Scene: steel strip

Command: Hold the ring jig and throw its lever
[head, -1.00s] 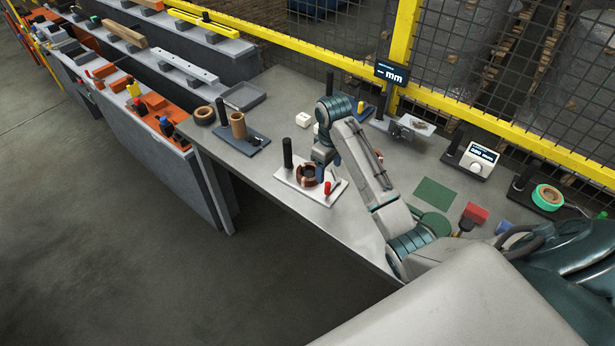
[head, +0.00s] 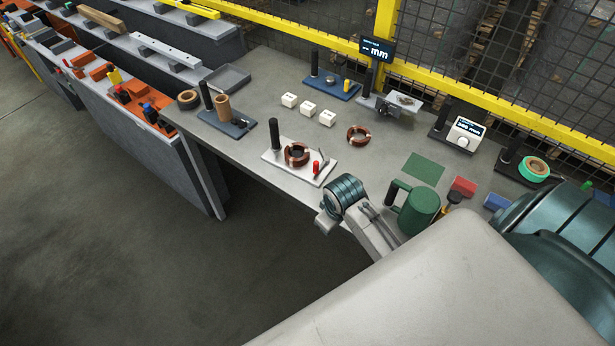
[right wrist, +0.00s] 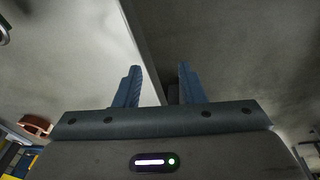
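The ring jig is a pale plate (head: 274,157) near the table's front edge, with an upright black post handle (head: 275,134). A copper-coloured ring (head: 296,154) sits on the plate. A small red-handled lever (head: 316,168) stands at the plate's right end, beside a thin metal piece. My right arm is drawn back to the lower right of the jig, apart from it. Its fingers are not clear in the head view. In the right wrist view my right gripper (right wrist: 160,75) is open with nothing between the fingers. My left gripper is not in view.
A second copper ring (head: 359,135) and white blocks (head: 309,109) lie behind the jig. A blue stand (head: 227,123) is to the left.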

